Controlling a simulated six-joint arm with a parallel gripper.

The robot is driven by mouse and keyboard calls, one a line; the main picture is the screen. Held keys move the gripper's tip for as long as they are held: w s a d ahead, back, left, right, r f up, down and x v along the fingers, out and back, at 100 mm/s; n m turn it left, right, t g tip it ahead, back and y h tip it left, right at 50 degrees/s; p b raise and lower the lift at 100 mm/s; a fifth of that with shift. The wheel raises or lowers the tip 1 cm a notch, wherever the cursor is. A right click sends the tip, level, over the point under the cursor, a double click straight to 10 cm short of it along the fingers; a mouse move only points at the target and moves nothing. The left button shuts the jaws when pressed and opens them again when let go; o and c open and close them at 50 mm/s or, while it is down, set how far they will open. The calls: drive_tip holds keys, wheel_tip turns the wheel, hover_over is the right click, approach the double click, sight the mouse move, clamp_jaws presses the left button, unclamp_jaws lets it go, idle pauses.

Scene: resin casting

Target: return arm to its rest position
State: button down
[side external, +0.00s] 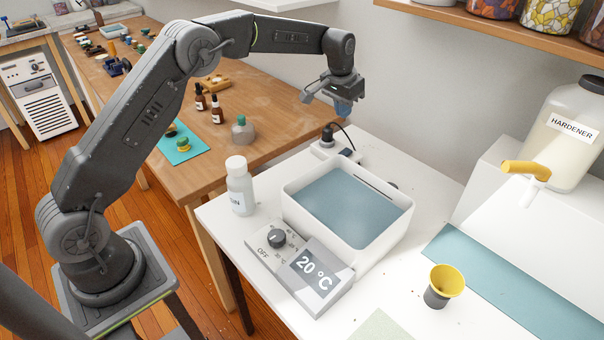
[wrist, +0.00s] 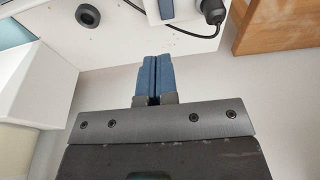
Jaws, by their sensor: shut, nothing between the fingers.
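My gripper (side external: 343,106) hangs at the end of my raised arm in the side external view, above the back edge of the white table. Its blue fingers point down. In the wrist view my gripper (wrist: 152,75) has its two blue fingers side by side, shut with nothing between them. It is in the air and touches nothing that I can see.
The white table (side external: 270,278) bears a water bath (side external: 294,203) with its dial and 20 °C display, a white bottle (side external: 240,188), and a yellow-rimmed cup (side external: 444,284). A hardener container (side external: 562,145) stands at right. A power socket with plug (side external: 328,140) is below my gripper. A shelf (side external: 500,35) overhangs.

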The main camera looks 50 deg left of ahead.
drive_tip(key=s+d+r+t, duration=0.2)
drive_tip(key=s+d+r, duration=0.1)
drive_tip(key=s+r, duration=1.35)
drive_tip(key=s+d+f, duration=0.1)
drive_tip(key=s+f, duration=0.1)
drive_tip(key=s, duration=1)
drive_tip(key=s+d+f+t, duration=0.1)
drive_tip(key=s+f, duration=0.2)
drive_tip(key=s, duration=0.9)
drive_tip(key=shift+d+f, duration=0.15)
